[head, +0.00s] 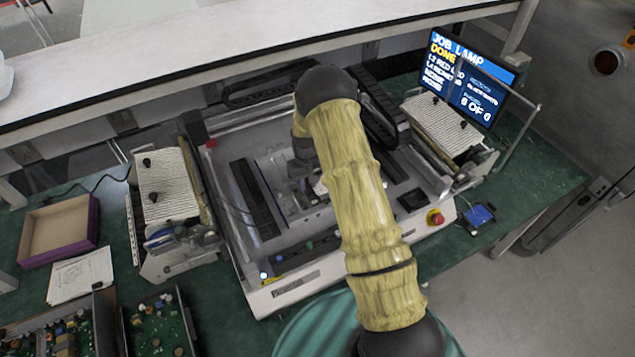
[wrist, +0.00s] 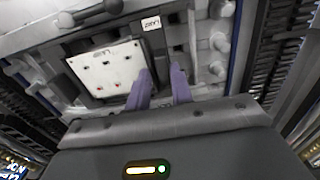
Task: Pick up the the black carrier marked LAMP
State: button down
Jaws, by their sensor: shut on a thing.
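The black carrier (wrist: 160,48) shows in the wrist view, with a small white label (wrist: 151,23) that appears to read LAMP, upside down. A white board (wrist: 108,70) with small red and dark spots lies in it, left of my fingers. My gripper (wrist: 162,74) has its two purple-grey fingers close together on the carrier's dark part, beside the board's right edge. The exact contact is hard to see. In the head view my arm covers most of the gripper and carrier, inside the grey machine (head: 285,285).
Racks with ribbed white panels stand at left (head: 167,185) and right (head: 443,125) of the machine. A monitor (head: 465,80) stands at the back right. A purple-edged box (head: 60,230) and papers (head: 80,275) lie left. A shelf (head: 200,60) runs above the back.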

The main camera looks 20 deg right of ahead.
notch_tip(320, 180, up, 10)
jog(key=b, duration=0.4)
jog(key=shift+f, duration=0.1)
dwell(0.5)
